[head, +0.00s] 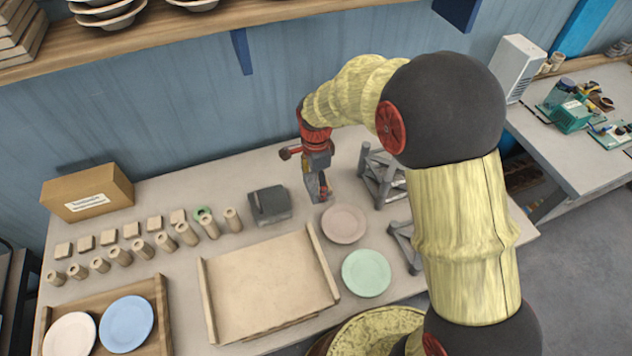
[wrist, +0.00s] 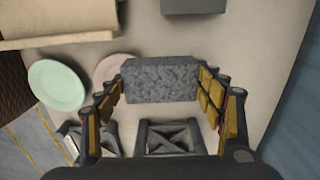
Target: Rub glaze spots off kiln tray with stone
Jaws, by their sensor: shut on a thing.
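A grey speckled stone block (wrist: 160,80) sits between the fingers of my gripper (wrist: 163,100) in the wrist view. The gripper is shut on it, with yellow-padded fingers on both sides. In the head view my gripper (head: 322,192) is above the table, right of a dark grey block and behind the pink plate; the stone is hard to make out there. The kiln tray (head: 268,285) is a beige flat slab with raised side rails at the table's front middle. Its edge also shows top left in the wrist view (wrist: 60,22). I cannot make out glaze spots on it.
A pink plate (head: 344,223) and a green plate (head: 366,272) lie right of the tray. The dark grey block (head: 268,204) stands behind it. Grey metal stands (head: 380,178) are at right. Several small cylinders and a wooden tray (head: 160,300) with plates are at left.

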